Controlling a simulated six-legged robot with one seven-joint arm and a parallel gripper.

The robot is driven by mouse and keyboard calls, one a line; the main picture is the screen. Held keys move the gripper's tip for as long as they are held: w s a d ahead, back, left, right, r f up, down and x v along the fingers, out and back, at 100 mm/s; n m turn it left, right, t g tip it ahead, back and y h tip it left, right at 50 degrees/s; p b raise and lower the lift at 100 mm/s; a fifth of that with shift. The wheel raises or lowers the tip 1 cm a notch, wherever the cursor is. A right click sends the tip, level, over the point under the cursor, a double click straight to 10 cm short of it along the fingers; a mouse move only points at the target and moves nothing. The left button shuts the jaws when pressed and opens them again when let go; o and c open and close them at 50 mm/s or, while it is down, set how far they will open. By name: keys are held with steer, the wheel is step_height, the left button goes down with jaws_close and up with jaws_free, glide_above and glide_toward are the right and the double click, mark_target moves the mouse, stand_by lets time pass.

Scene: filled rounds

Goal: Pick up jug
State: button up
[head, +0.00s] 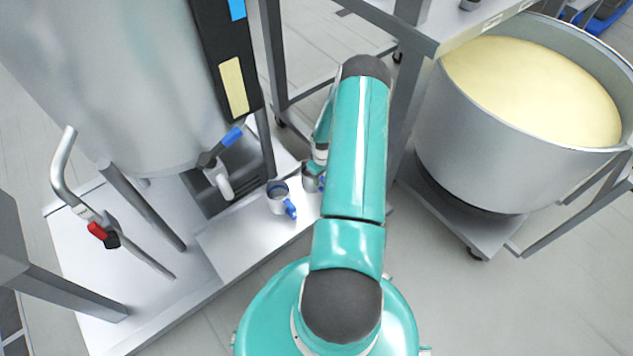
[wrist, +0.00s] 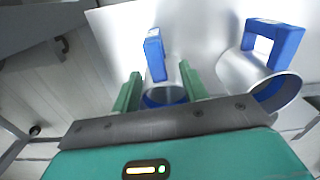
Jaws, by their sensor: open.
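Two small metal jugs with blue handles stand on a steel platform (head: 245,235). One jug (head: 308,184) is partly hidden by my arm in the head view. In the wrist view this jug (wrist: 172,80) shows between my fingers, its blue handle pointing up the picture. The other jug (head: 277,202) stands just left of it in the head view, and at the right in the wrist view (wrist: 238,72). My gripper (wrist: 160,78) is open, with one green finger on each side of the first jug. I cannot tell whether the fingers touch it.
A large steel tank (head: 120,80) with a blue-handled tap (head: 220,150) stands left of the jugs. A vat of yellow contents (head: 520,170) stands on a wheeled dolly at the right. A metal frame post (head: 273,60) rises behind the jugs.

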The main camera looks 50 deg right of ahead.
mark_target(307, 184)
step_height(307, 184, down, 5)
steer(key=shift+d+f, duration=0.1)
steer(key=shift+f, duration=0.05)
jaws_close()
